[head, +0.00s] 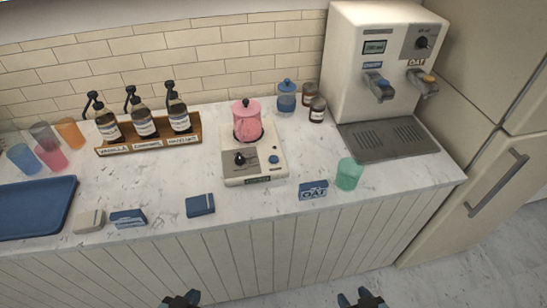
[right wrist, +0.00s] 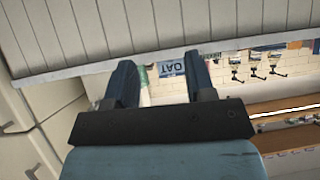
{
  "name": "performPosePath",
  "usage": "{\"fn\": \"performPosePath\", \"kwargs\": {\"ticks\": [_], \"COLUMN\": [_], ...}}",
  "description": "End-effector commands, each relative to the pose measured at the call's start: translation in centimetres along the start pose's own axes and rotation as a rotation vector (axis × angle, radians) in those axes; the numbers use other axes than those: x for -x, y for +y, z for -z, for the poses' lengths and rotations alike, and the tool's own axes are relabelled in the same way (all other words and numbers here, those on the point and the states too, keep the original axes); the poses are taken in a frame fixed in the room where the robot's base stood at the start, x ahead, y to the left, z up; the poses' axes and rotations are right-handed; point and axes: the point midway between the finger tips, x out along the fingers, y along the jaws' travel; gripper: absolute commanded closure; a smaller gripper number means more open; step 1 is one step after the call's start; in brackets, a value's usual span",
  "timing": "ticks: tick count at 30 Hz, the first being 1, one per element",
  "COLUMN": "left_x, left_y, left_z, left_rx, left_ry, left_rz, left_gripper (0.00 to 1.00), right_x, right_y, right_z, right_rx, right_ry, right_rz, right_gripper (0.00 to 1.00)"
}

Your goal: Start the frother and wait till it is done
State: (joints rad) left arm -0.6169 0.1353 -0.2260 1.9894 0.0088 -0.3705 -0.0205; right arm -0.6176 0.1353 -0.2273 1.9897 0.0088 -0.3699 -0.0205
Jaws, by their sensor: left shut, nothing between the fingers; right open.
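The frother is a cream base (head: 254,169) in the middle of the counter, with a dark knob (head: 239,159), a blue button (head: 274,159) and a small dark display on its front. A pink lidded jug (head: 246,121) stands upright on it. Whether the frother is running cannot be told. My left gripper (head: 181,299) is shut and empty at the bottom edge of the head view, in front of the counter. My right gripper (head: 361,298) is open and empty, also in front of the counter. Its spread fingers show in the right wrist view (right wrist: 160,85).
A two-tap dispenser (head: 378,60) stands at the back right. A green cup (head: 349,174) and an OAT card (head: 313,190) are right of the frother. A rack of syrup bottles (head: 150,144) is to its left. A blue tray (head: 38,207) lies far left.

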Motion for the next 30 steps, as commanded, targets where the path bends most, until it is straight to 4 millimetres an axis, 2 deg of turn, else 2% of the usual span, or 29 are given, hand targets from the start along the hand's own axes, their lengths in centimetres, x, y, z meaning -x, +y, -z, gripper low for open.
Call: {"fn": "performPosePath", "kwargs": {"ticks": [1, 6, 30], "left_x": [0.0, 0.0, 0.02], "left_y": [0.0, 0.01, 0.09], "left_z": [0.0, 0.0, -0.04], "left_rx": [0.0, 0.0, 0.0], "left_ry": [0.0, 0.0, 0.0], "left_rz": [0.0, 0.0, -0.001], "left_gripper": [1.0, 1.0, 1.0], "right_x": [0.01, 0.01, 0.02], "right_y": [0.0, 0.01, 0.03], "right_z": [0.0, -0.01, -0.03], "right_rx": [0.0, 0.0, 0.0], "right_ry": [0.0, 0.0, -0.001], "right_rz": [0.0, 0.0, -0.001], "right_gripper": [0.62, 1.0, 1.0]}}
